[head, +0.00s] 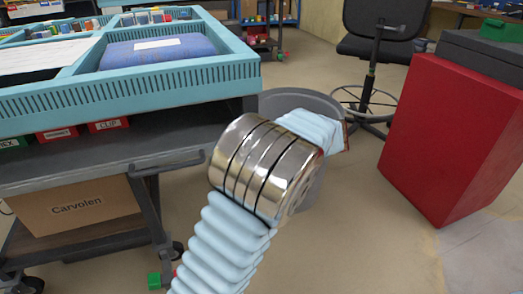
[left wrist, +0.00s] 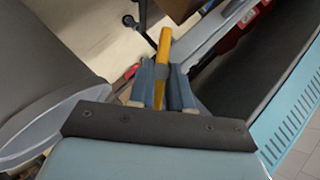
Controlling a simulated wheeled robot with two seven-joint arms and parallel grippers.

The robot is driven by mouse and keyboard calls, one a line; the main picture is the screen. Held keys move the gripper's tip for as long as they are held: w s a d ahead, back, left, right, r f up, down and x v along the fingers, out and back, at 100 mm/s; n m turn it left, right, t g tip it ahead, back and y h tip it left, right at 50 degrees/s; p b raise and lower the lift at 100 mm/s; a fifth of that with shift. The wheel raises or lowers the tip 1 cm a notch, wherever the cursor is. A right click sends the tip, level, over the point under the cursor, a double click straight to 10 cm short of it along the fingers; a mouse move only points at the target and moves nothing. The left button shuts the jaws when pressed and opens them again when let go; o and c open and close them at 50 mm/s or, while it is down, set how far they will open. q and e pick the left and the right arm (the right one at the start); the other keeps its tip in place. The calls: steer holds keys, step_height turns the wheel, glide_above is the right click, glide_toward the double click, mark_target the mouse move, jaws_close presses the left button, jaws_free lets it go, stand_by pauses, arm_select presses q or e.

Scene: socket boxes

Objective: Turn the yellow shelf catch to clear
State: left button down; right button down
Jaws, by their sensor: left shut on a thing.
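The lever sticks out beyond the fingertips. In the head view I cannot see the catch or the fingers; my arm with its shiny joint fills the middle. My right gripper is in neither view.
A cart with a blue slotted tray (head: 180,85) and a dark lower shelf (head: 60,165) stands at left, its handle (head: 165,165) projecting. A grey bin (head: 325,108) stands behind my arm. A red cabinet (head: 450,140) is at right. Floor between is partly clear.

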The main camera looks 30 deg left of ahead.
arm_select(q)
steer(key=shift+s+a+r+n+t+h+b, duration=0.15)
steer(key=shift+n+t+h+b, duration=0.7)
steer(key=shift+b, duration=1.25)
steer(key=shift+s+a+n+t+h+b, duration=0.15)
steer(key=shift+n+t+h+b, duration=0.75)
steer(key=shift+b, duration=1.2)
steer(key=shift+s+r+n+t+h+b, duration=0.15)
steer(key=shift+n+t+h+b, duration=0.65)
steer(key=shift+b, duration=1.3)
steer(key=shift+f+m+h, duration=0.1)
steer(key=shift+m+h, duration=0.15)
steer(key=shift+h, duration=0.1)
steer(key=c, duration=1.1)
jaws_free()
steer(key=shift+c, duration=0.2)
